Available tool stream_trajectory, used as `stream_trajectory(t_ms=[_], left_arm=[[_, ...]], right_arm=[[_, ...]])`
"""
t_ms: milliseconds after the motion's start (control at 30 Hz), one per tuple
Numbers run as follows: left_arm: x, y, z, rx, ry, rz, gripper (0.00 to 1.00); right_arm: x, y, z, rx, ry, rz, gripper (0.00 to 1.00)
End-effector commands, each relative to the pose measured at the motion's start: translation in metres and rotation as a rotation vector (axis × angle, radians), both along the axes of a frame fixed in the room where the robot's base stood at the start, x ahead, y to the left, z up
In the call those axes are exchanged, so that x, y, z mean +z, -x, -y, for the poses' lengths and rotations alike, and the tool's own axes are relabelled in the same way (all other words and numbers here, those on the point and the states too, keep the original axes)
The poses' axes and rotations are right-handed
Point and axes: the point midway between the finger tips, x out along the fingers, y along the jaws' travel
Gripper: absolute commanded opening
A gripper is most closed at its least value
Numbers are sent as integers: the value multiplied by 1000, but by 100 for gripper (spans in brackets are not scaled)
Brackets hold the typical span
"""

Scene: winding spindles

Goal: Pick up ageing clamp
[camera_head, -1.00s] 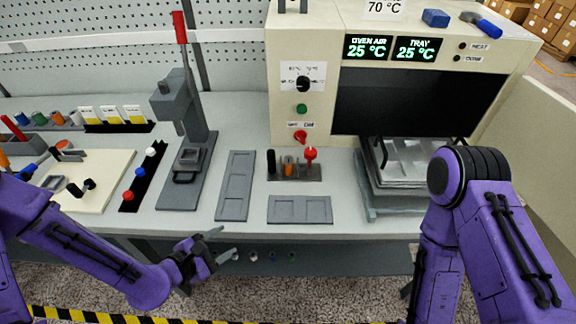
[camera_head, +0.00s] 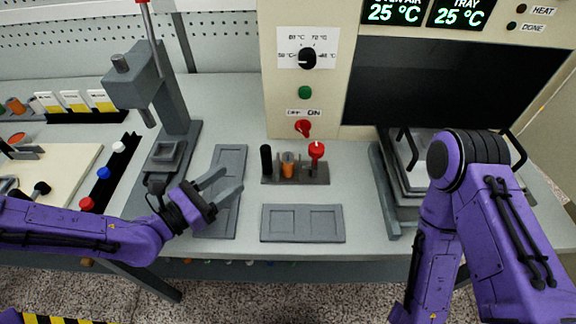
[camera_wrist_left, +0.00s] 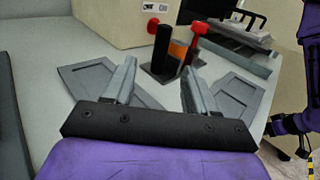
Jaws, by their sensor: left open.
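A small dark rack (camera_head: 305,179) stands on the bench and holds a black post (camera_head: 266,160), an orange piece (camera_head: 288,168) and a red-topped piece (camera_head: 316,153). I cannot tell which of these is the ageing clamp. My left gripper (camera_head: 226,184) is open and empty, left of the rack and over the long grey tray. In the left wrist view the rack's black post (camera_wrist_left: 162,45), orange piece (camera_wrist_left: 179,52) and red-topped piece (camera_wrist_left: 198,30) show beyond and between the open fingers (camera_wrist_left: 158,82). My right gripper is out of view.
A long grey tray (camera_head: 229,160) lies left of the rack and a two-pocket tray (camera_head: 303,223) lies in front of it. A grey press (camera_head: 172,90) stands at left. The oven (camera_head: 312,95) rises behind, with a handled metal stack (camera_head: 400,190) at right.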

Motion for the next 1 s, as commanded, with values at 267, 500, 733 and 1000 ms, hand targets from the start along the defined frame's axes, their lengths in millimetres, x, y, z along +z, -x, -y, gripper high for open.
stream_trajectory(t_ms=[267, 500, 733, 1000], left_arm=[[-1, -31, 33, -6, -3, -1, 56], [2, -53, 60, -6, -2, -2, 56], [-1, -71, 77, 0, 0, -1, 56], [-1, -72, 77, 0, 1, -1, 27]], right_arm=[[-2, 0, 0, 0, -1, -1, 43], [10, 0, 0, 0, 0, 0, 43], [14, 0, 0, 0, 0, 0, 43], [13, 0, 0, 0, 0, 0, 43]])
